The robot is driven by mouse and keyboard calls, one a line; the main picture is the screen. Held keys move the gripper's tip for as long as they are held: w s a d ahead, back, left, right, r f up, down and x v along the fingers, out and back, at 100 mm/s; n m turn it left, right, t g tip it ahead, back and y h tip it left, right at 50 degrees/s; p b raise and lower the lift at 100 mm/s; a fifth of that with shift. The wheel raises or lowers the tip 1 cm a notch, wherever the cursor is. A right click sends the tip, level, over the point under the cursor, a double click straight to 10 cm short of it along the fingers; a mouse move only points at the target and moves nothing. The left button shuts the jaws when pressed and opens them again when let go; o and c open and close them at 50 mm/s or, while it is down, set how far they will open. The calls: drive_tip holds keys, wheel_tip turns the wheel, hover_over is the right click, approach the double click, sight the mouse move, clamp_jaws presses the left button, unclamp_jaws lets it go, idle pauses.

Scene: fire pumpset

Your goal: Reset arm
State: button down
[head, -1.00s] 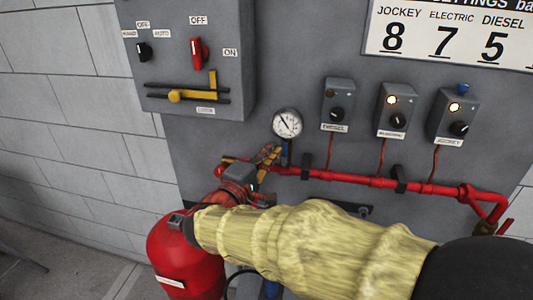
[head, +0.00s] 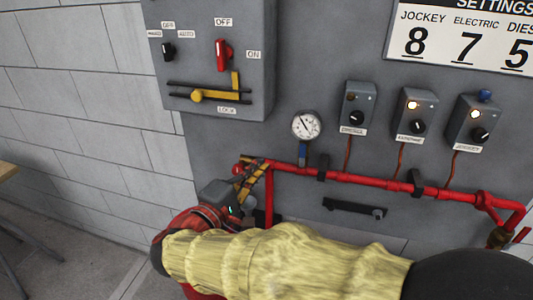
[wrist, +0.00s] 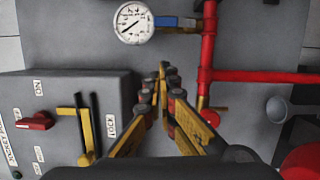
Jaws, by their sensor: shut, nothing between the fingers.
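My arm reaches in from the lower right in the head view, in a yellowish fabric sleeve. My gripper (head: 257,170) has yellow fingers and is in front of the red pipe, below the pressure gauge (head: 306,125). In the wrist view my gripper (wrist: 163,72) shows its fingertips together, with nothing between them. The gauge also shows in the wrist view (wrist: 133,23), above and left of the fingertips. The red pipe (head: 360,180) runs across the grey panel. It also shows in the wrist view (wrist: 208,50), right of the fingers.
A grey switch box (head: 212,60) with a red switch (head: 222,54) and a yellow lever (head: 200,96) is at upper left. Several control boxes with knobs, such as the electric one (head: 413,115), line the panel. A red tank is partly hidden behind my sleeve.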

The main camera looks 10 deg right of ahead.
drive_tip(key=s+d+f+m+g+y, duration=0.1)
drive_tip(key=s+d+f+m+g, duration=0.25)
drive_tip(key=d, duration=0.55)
drive_tip(key=s+d+f+m+g, duration=0.1)
drive_tip(key=s+d+f+g, duration=0.2)
drive_tip(key=s+d+g, duration=0.35)
drive_tip(key=s+d+f+m+y, duration=0.3)
drive_tip(key=s+d+f, duration=0.1)
drive_tip(key=s, duration=0.4)
drive_tip(key=s+a+m+t+y, duration=0.1)
drive_tip(key=s+a+m+y, duration=0.3)
drive_tip(key=s+a+y, duration=0.1)
drive_tip(key=shift+s+y, duration=0.45)
drive_tip(key=shift+y, duration=0.55)
